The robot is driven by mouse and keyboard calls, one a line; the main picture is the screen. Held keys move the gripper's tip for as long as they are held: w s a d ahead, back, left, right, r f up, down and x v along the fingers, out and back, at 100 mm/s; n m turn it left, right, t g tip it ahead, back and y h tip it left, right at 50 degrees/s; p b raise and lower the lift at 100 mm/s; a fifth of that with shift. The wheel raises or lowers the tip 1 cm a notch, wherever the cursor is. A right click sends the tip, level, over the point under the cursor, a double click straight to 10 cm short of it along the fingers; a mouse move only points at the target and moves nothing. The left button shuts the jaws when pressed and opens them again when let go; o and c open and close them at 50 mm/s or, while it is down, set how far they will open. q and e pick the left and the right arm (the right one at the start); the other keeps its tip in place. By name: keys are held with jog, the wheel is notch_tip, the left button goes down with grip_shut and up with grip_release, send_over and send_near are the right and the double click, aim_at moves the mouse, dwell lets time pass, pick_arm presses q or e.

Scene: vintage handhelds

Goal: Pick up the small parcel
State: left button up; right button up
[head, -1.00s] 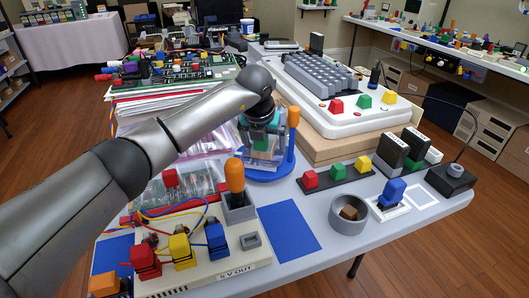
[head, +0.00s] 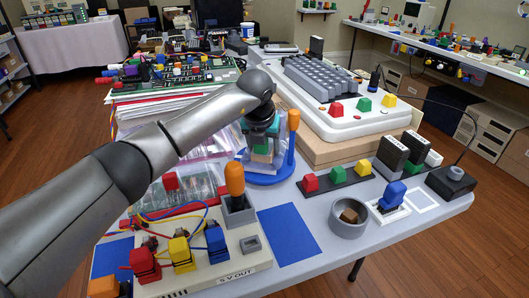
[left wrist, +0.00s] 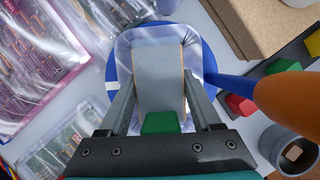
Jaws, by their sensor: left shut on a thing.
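The small parcel (left wrist: 158,75), as I take it, is a pale grey box with tan edges. It stands in a clear-walled container (left wrist: 124,48) on a round blue base (left wrist: 209,60). My left gripper (left wrist: 160,105) points down into the container and is shut on the parcel, one finger along each side. A green block (left wrist: 160,122) shows at the parcel's near end, close to the palm. In the head view my left gripper (head: 261,138) is over the blue base (head: 268,179), and the parcel is mostly hidden there. My right gripper is not in view.
An orange-topped blue post (head: 292,132) rises close beside the gripper on the right. An orange-handled switch (head: 235,182) stands in front. A brown cardboard box (head: 322,150) lies to the right. A grey bowl (head: 349,229) and blue mat (head: 288,236) are nearer the front edge.

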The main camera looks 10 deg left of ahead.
pick_arm(q)
jog(key=shift+c, duration=1.4)
grip_shut()
jog(key=shift+r, duration=0.15)
jog(key=shift+r, duration=0.5)
notch_tip(320, 180, up, 19)
jog(key=p, duration=0.6)
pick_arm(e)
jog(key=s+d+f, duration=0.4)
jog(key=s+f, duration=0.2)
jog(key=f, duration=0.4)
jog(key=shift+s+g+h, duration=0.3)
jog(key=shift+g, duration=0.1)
pick_arm(q)
jog(key=shift+f, duration=0.1)
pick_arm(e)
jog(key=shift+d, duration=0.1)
